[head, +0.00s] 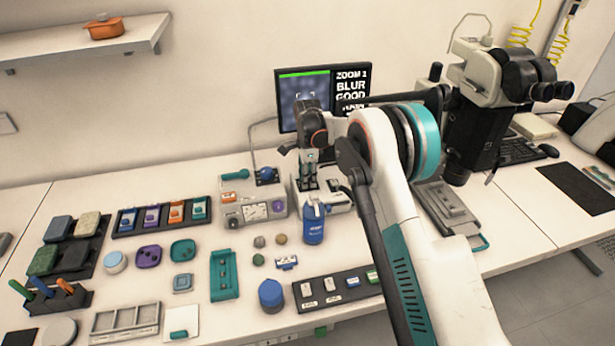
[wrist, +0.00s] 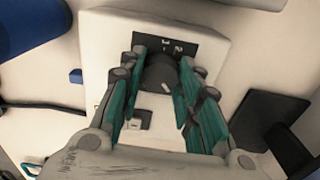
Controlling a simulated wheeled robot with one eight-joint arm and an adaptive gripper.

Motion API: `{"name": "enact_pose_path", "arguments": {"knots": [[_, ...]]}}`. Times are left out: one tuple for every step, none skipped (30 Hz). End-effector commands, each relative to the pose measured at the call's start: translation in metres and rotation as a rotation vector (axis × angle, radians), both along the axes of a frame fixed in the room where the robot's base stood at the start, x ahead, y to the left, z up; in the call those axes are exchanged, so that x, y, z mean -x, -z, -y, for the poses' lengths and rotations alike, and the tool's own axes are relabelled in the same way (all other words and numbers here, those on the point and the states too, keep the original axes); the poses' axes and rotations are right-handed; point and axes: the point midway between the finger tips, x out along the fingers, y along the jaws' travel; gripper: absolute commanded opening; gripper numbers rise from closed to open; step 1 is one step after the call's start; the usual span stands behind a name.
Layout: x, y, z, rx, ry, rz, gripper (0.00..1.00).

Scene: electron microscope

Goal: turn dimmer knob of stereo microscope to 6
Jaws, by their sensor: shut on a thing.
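The dimmer knob (wrist: 160,76) is a dark round knob on a white box (wrist: 110,40), seen in the wrist view. A small light mark shows on its face. A dark plate (wrist: 176,46) with small white marks lies behind it; I cannot read the setting. My gripper (wrist: 163,68) is shut on the knob, with one teal-padded finger on each side. In the head view my gripper (head: 308,180) points down at the white box (head: 338,205), and the knob is hidden there. The stereo microscope (head: 490,95) stands at the right.
A blue bottle (head: 313,226) stands close in front of the box. A grey device with a gauge (head: 255,210) stands just left. A monitor (head: 322,95) is behind. Small parts and trays, including a teal tray (head: 223,277), cover the left of the bench.

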Motion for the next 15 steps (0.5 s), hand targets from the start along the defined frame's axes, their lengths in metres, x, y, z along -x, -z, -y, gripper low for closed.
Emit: {"name": "enact_pose_path", "arguments": {"knots": [[0.0, 0.0, -0.0004, 0.0, 0.032, 0.0, 0.07], [0.0, 0.0001, -0.0004, 0.0, 0.051, 0.0, 0.07], [0.0, 0.0, -0.0004, 0.0, 0.075, 0.0, 0.07], [0.0, 0.0001, -0.0004, 0.0, 0.093, 0.0, 0.07], [0.0, 0.0001, -0.0004, 0.0, 0.108, 0.0, 0.07], [0.0, 0.0001, -0.0004, 0.0, 0.129, 0.0, 0.07], [0.0, 0.0, -0.0004, 0.0, 0.142, 0.0, 0.07], [0.0, 0.0001, -0.0004, 0.0, 0.155, 0.0, 0.07], [0.0, 0.0001, -0.0004, -0.001, 0.169, 0.0, 0.07], [-0.0001, 0.0001, -0.0004, -0.001, 0.179, 0.0, 0.07], [-0.0001, 0.0001, -0.0004, -0.001, 0.188, 0.0, 0.07], [-0.0001, 0.0001, -0.0005, -0.001, 0.197, 0.001, 0.07], [-0.0001, 0.0001, -0.0005, -0.001, 0.204, 0.001, 0.07], [-0.0001, 0.0001, -0.0005, -0.001, 0.21, 0.001, 0.07], [-0.0001, 0.0001, -0.0005, -0.001, 0.216, 0.001, 0.07]]}}
